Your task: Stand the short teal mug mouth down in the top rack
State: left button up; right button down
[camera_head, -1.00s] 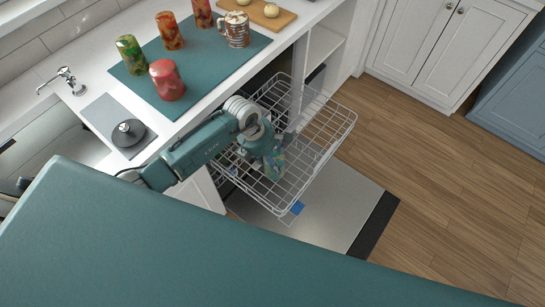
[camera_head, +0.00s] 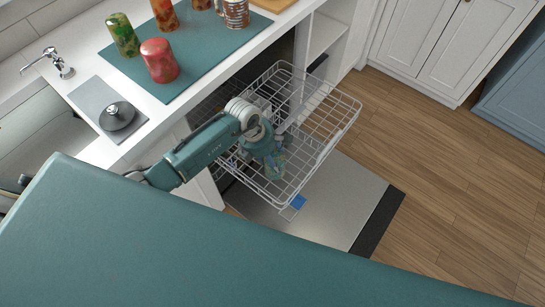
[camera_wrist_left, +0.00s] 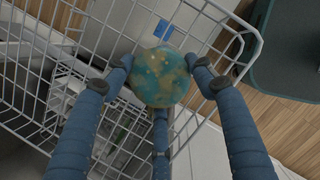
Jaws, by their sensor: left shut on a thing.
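The short teal mug (camera_wrist_left: 160,77), mottled teal and tan, is held between the blue fingers of my left gripper (camera_wrist_left: 160,72). In the wrist view its closed round end faces the camera; its mouth is hidden. In the head view the mug (camera_head: 275,167) shows small below my left gripper (camera_head: 272,158), over the front part of the white wire top rack (camera_head: 322,150). The rack's wires (camera_wrist_left: 225,40) surround the mug in the wrist view. I cannot tell whether the mug touches the rack floor. My right gripper is not in view.
The top rack is pulled out over the open dishwasher door (camera_head: 340,200). Its right side looks empty. On the counter, a green mottled cup (camera_head: 122,34), a red cup (camera_head: 159,60) and others stand on a teal mat (camera_head: 205,50). A sink lies at left.

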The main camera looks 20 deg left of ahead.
pick_arm(q)
jog(key=shift+f, duration=0.25)
jog(key=shift+f+b, duration=0.35)
jog(key=shift+b, duration=0.05)
dwell(0.3)
jog(key=o, duration=1.5)
jog(key=shift+c, duration=0.2)
jog(key=shift+r+p, duration=3.3)
jog(key=shift+r, duration=0.8)
jog(key=shift+f, duration=0.1)
